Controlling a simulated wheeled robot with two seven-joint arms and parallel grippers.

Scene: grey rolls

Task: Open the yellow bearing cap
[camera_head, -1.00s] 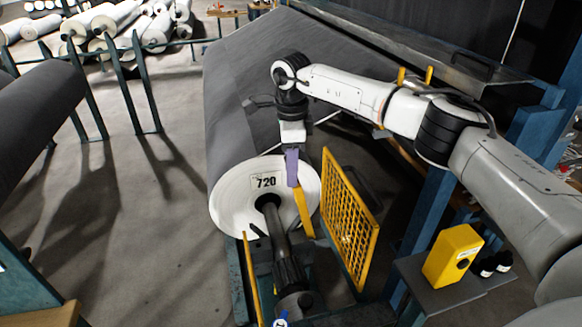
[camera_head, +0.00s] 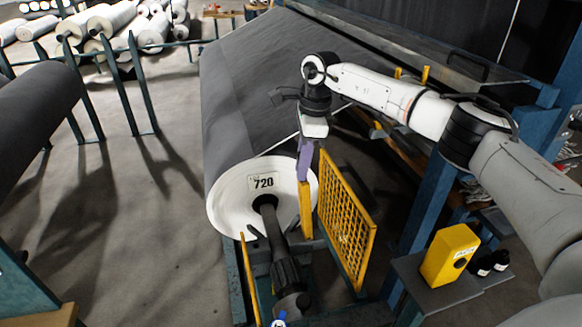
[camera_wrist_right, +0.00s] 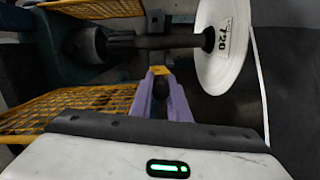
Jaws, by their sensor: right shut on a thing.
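The yellow bearing cap (camera_head: 306,210) shows as an upright yellow bar beside the white end of the roll, at the right of the black shaft (camera_head: 277,240). My right gripper (camera_head: 304,177) points down from above, its purple fingers shut on the bar's top end. In the right wrist view a small part of the cap (camera_wrist_right: 159,70) shows between the tips of the purple fingers (camera_wrist_right: 160,78). The fingers hide its grasped end. The roll (camera_head: 228,208) carries a label reading 720. My left gripper is in neither view.
A yellow mesh guard (camera_head: 346,222) stands close at the right of the cap. A thin yellow rail (camera_head: 249,275) stands left of the shaft. A yellow box (camera_head: 449,256) and dark bottles sit on a shelf at lower right.

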